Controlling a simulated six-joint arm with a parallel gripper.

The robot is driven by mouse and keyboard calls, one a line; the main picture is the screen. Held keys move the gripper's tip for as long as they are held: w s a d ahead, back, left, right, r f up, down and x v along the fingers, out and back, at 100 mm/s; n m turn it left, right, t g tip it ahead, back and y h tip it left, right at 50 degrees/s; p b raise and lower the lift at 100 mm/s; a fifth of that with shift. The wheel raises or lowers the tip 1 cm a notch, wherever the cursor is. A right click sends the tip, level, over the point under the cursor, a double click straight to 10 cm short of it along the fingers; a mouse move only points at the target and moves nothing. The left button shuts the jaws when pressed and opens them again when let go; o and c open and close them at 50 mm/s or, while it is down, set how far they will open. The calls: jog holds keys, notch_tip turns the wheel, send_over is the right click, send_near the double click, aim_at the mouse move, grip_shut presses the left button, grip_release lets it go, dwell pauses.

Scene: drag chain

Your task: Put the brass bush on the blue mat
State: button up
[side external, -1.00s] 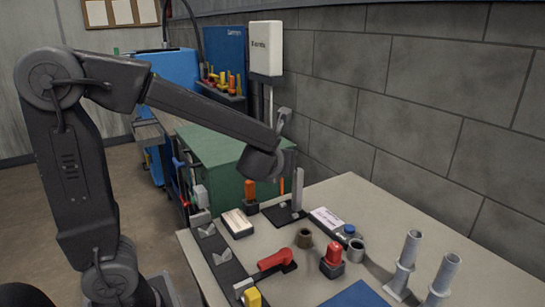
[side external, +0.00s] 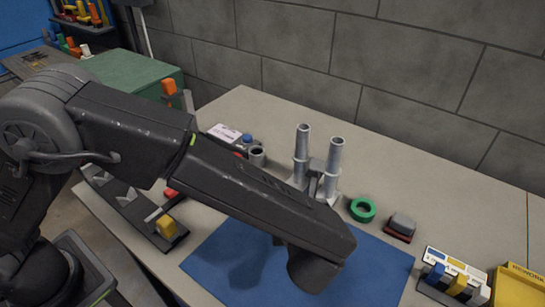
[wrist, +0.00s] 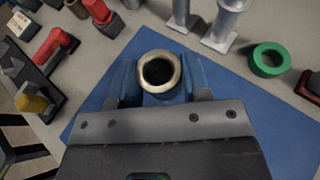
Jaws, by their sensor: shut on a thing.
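The brass bush (wrist: 158,72), a short ring with a pale brass rim and dark bore, is between the two blue-grey fingers of my gripper (wrist: 160,78) in the wrist view. My gripper is shut on it. The blue mat (wrist: 262,108) lies beneath them in the wrist view. In the side external view the mat (side external: 372,278) lies at the front of the table, with my wrist over it and a shadow on it. There, my arm hides the fingers and bush. I cannot tell the bush's exact height above the mat.
Two upright grey tubes (side external: 334,165) stand behind the mat. A green ring (side external: 362,209) and a grey-and-red block (side external: 401,227) are to their right. A coloured rack (side external: 452,278) and yellow box (side external: 518,288) are at the right. A grey bush (side external: 257,156) stands farther back.

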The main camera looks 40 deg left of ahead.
jog(key=shift+s+d+f, duration=0.35)
jog(key=shift+s+d, duration=0.2)
jog(key=shift+d, duration=0.15)
jog(key=shift+f, duration=0.1)
jog(key=shift+f, duration=2.5)
jog(key=shift+f, duration=0.65)
jog(key=o, duration=1.2)
